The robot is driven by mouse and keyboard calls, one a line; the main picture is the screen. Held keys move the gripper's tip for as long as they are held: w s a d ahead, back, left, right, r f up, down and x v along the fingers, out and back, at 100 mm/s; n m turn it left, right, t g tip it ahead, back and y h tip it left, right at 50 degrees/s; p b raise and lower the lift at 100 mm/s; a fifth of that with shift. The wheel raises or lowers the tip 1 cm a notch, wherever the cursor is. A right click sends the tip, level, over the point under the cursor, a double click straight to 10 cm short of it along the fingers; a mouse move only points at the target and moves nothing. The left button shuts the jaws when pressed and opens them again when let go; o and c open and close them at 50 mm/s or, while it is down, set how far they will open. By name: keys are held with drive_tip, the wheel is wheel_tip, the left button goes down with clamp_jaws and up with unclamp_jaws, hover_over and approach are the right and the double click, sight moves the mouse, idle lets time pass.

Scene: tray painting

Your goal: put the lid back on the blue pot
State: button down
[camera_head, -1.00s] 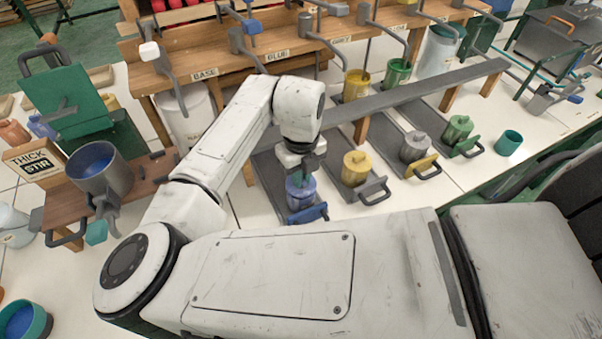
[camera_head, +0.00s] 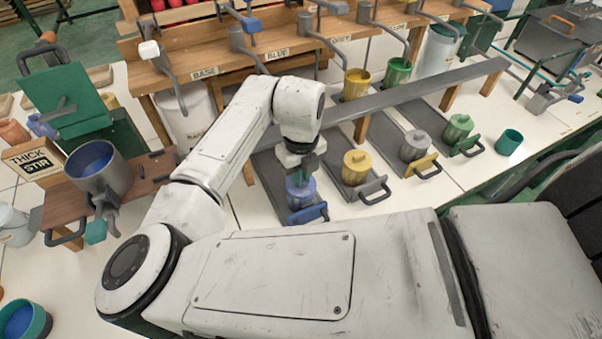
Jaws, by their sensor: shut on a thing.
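The blue pot (camera_head: 300,196) stands on a dark sliding tray with a blue front handle (camera_head: 308,214), near the middle of the view. My gripper (camera_head: 299,177) points down right over the pot. It is shut on the lid, which is mostly hidden by the fingers and sits at the pot's top. I cannot tell whether the lid is fully seated on the rim or just above it.
A grey pot of blue paint (camera_head: 97,167) stands at left.

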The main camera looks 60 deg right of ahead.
idle(0.3)
drive_tip(key=c, duration=0.6)
unclamp_jaws()
drive_tip(key=shift+r, duration=0.15)
drive_tip(key=shift+r+p, duration=2.6)
drive_tip(key=shift+r, duration=0.8)
drive_tip(key=shift+c, duration=0.4)
clamp_jaws()
